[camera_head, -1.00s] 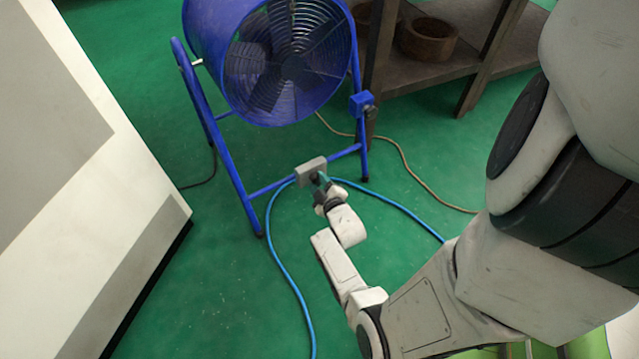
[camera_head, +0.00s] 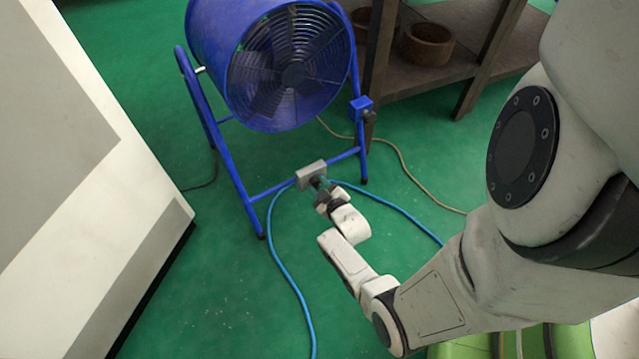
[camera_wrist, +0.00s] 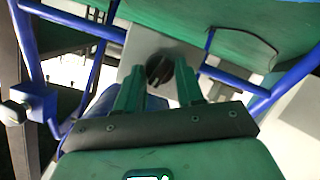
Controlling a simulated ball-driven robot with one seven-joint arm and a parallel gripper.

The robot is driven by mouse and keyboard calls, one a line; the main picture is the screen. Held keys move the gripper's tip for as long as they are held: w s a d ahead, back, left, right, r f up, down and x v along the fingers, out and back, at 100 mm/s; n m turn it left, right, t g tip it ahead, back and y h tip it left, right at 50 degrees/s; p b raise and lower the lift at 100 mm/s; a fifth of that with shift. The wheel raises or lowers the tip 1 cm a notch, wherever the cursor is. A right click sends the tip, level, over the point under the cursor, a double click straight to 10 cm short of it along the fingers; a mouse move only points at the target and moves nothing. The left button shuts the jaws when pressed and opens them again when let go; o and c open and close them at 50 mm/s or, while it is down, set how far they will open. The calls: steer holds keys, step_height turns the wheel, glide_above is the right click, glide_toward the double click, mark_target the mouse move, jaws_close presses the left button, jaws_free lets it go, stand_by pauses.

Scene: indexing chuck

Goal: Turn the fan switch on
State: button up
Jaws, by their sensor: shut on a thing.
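The blue drum fan (camera_head: 228,60) stands on a blue tube frame at the upper middle of the head view. Its grey switch box (camera_head: 311,174) sits on the frame's lower crossbar. In the wrist view the box (camera_wrist: 137,52) shows a dark round knob (camera_wrist: 160,69) on its face. My gripper (camera_head: 319,183) reaches the box from the front in the head view. In the wrist view my gripper (camera_wrist: 159,76) has its two green fingers on either side of the knob, shut on it. The fingertips partly hide the knob's sides, and its setting is unclear.
A blue hose (camera_head: 284,268) and a tan cable (camera_head: 408,171) lie on the green floor. A wooden shelf (camera_head: 480,66) with round bowls stands right of the fan. A large pale cabinet (camera_head: 70,190) fills the left side. Floor in front of the fan is open.

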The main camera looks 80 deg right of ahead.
steer(key=m+p, duration=0.1)
steer(key=m+t+y+p, duration=0.1)
steer(key=m+p, duration=0.1)
steer(key=shift+s+d+r+y, duration=0.1)
steer(key=shift+d+r+y, duration=0.05)
steer(key=shift+y, duration=0.15)
steer(key=shift+s+d+f+m+t+y, duration=0.1)
steer(key=shift+m+t+y, duration=0.25)
steer(key=shift+m, duration=0.55)
steer(key=shift+s+f+m+t+y, duration=0.15)
steer(key=shift+m+t, duration=0.3)
steer(key=shift+m, duration=0.45)
steer(key=shift+w, duration=0.1)
steer(key=o, duration=1)
steer(key=p+v, duration=0.6)
steer(key=v, duration=0.4)
steer(key=shift+s, duration=0.35)
